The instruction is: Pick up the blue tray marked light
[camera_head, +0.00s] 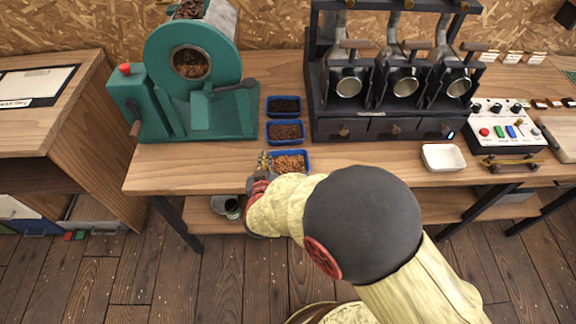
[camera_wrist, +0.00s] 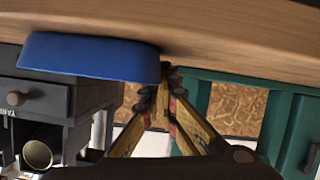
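Three blue trays of beans stand in a column on the bench. The front tray (camera_head: 290,169) holds the lightest, golden-brown beans; the middle tray (camera_head: 285,139) holds darker brown ones and the back tray (camera_head: 283,112) near-black ones. I cannot read any marking on them. My gripper (camera_head: 263,160) is at the left end of the front tray. In the wrist view, which is upside down, a blue tray (camera_wrist: 85,57) rests on the bench. My fingertips (camera_wrist: 168,72) come close together at its right end. I cannot tell whether its wall is between them.
A teal roaster (camera_head: 200,100) stands left of the trays. A black sample roaster with drawers (camera_head: 372,130) stands close on their right. A white dish (camera_head: 442,157) and a control box (camera_head: 505,127) are farther right. My arm covers part of the bench's front edge.

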